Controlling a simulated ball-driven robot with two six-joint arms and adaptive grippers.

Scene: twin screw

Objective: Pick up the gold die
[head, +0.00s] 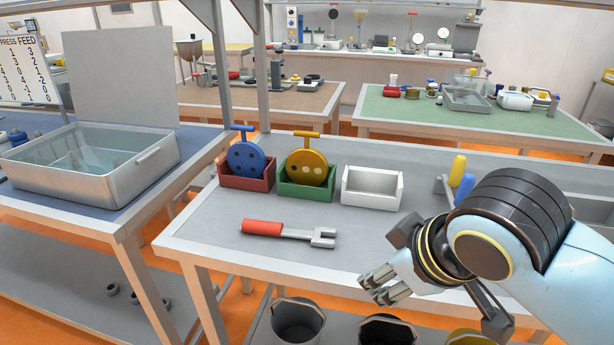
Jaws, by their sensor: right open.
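The gold die (307,168) is a round yellow disc with dark holes and an orange T-shaped handle (306,134) on top. It stands upright in the green bin (303,192) on the grey table, and the bin's front hides its lower edge. My right gripper (380,290) is open and empty, low near the table's front edge, to the right of and nearer than the die. It is well apart from the die. My left gripper is not in view.
A blue die (245,158) stands in the red bin (247,181) directly left. An empty white bin (372,187) stands to the right. A red-handled wrench (290,232) lies in front on the table. Yellow and blue handles (460,175) stand near my right arm.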

